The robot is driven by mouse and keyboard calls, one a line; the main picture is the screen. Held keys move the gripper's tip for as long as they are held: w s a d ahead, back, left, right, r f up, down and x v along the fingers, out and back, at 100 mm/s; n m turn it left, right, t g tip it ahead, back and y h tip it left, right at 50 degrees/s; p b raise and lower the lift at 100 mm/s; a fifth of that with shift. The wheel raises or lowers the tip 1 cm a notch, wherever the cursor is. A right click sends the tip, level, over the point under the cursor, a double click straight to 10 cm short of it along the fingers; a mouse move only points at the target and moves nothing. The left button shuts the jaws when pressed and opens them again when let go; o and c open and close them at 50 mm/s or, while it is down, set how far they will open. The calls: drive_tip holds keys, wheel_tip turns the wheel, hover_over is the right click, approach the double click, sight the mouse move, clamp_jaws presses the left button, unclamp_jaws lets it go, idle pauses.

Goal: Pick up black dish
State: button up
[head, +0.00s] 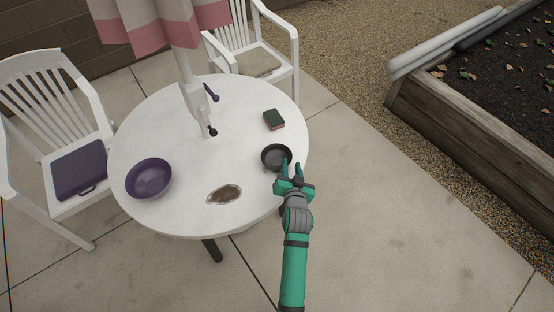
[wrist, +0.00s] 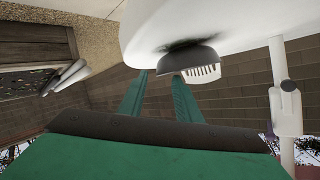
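The black dish (head: 277,152) is a small round bowl standing upright near the right edge of the white round table (head: 240,97). My gripper (head: 291,164) reaches in from the front right, with its green fingers at the dish's near right rim. In the wrist view, which shows the table upside down, the dish (wrist: 188,59) lies just beyond the fingertips of my gripper (wrist: 160,75). The fingers are apart, with a clear gap between them. One fingertip overlaps the dish in the picture; I cannot tell whether it touches.
A green and pink sponge (head: 273,120) lies behind the dish. The parasol pole (head: 192,95) rises from the table. White chairs (head: 60,130) and a raised bed (head: 470,130) stand around.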

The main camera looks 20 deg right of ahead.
sight(290, 155)
drive_tip(key=shift+x, duration=2.7)
clamp_jaws()
